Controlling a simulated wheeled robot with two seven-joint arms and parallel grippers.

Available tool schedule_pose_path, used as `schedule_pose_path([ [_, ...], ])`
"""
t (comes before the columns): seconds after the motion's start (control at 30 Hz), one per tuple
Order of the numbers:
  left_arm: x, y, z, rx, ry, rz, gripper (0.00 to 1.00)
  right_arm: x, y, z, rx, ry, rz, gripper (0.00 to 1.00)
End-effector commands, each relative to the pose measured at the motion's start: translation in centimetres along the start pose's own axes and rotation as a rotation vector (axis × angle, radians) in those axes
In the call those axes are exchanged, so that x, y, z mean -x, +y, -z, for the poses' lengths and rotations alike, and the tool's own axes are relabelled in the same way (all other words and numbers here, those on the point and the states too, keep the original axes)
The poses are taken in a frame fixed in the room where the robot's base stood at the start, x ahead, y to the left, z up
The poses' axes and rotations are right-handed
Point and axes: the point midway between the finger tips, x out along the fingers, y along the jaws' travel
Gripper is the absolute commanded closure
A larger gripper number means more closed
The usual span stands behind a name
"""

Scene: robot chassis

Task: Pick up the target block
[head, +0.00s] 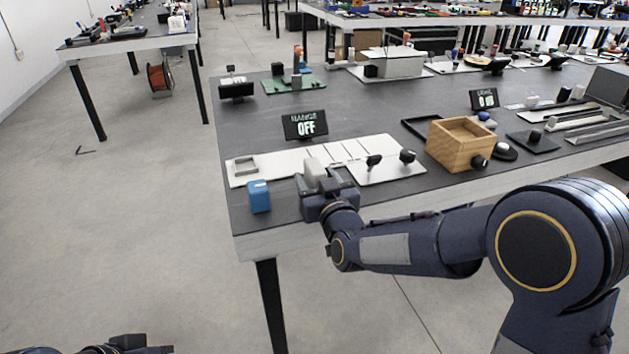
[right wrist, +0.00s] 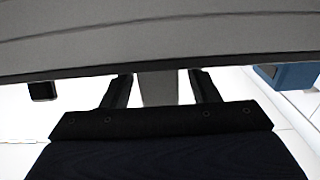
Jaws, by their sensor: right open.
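A small light grey block (head: 314,170) stands near the front edge of the table, by the white board. My right gripper (head: 322,187) is open at this block, its body hiding the block's lower part. In the right wrist view, the grey block (right wrist: 158,88) shows between the two open fingers, with a small gap on each side. A blue block (head: 259,196) stands just left of the right gripper, and it also shows at the right in the right wrist view (right wrist: 290,75). My left gripper (head: 132,344) is partly visible at the bottom left, off the table; its jaws are unclear.
The white board (head: 285,165) lies behind the gripper, with black knobs (head: 407,156) to the right. A wooden box (head: 461,146) stands further right. The table's front left corner is close to the blue block.

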Motion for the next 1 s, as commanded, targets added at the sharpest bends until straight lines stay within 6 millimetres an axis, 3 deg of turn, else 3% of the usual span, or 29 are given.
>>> schedule_pose_path([
  [0.2,-0.2,-0.1,-0.1,0.000,0.000,0.000,0.64,-2.7,0.0,-0.2,0.000,0.000,0.000,0.45],
  [0.47,-0.2,-0.1,-0.1,0.000,0.000,0.000,0.64,-3.0,0.0,-0.1,-0.001,-0.001,0.000,0.45],
  [0.9,-0.2,-0.1,-0.1,0.000,0.000,0.000,0.64,-2.9,0.0,-0.1,-0.001,-0.001,0.000,1.00],
  [1.0,-0.2,-0.1,-0.1,0.000,0.000,0.000,0.64,-2.9,0.0,0.0,-0.002,0.002,0.000,1.00],
])
